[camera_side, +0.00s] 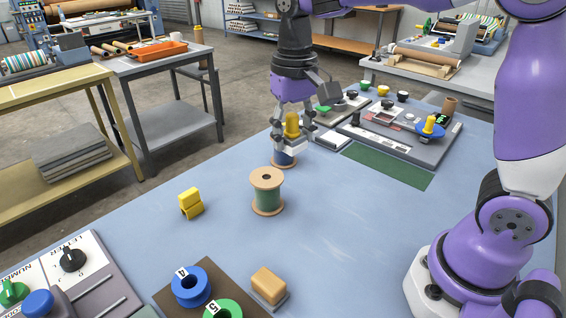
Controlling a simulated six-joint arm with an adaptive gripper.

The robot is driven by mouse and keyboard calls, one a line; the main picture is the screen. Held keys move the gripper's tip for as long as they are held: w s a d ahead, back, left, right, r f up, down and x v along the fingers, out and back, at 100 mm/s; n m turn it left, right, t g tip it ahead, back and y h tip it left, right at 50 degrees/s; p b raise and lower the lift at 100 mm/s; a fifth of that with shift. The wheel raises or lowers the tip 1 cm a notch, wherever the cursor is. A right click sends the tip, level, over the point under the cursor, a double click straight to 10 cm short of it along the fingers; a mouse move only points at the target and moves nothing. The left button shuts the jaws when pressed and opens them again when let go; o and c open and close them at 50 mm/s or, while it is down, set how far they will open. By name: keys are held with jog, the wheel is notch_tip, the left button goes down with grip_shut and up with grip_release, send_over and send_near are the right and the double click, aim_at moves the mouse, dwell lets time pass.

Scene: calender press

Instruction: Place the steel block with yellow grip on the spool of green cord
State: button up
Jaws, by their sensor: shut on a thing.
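The steel block with yellow grip (291,126) is in my gripper (293,133), whose fingers are closed around it. Its pale steel part shows between and below the fingers. The spool of green cord (267,194) stands upright on the blue table, nearer the camera and slightly left of my gripper. Its wooden top flange with a dark centre hole is bare. A blue spool-like thing (285,159) shows right under the held block, partly hidden; I cannot tell whether the block touches it.
A yellow bent piece (190,204) stands left of the green spool. Blue (190,286) and green (222,309) rings and a tan-topped block (268,286) are in front. A grey panel (408,138) with knobs and a green mat (388,166) lie right.

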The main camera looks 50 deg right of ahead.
jog(key=s+a+r, duration=0.2)
jog(key=a+r, duration=0.1)
jog(key=a, duration=0.7)
send_over(267, 177)
jog(key=shift+n, duration=0.4)
notch_tip(267, 177, down, 7)
jog(key=shift+r, duration=0.1)
jog(key=shift+f, duration=1.9)
jog(key=shift+f, duration=0.15)
jog(key=o, duration=1.2)
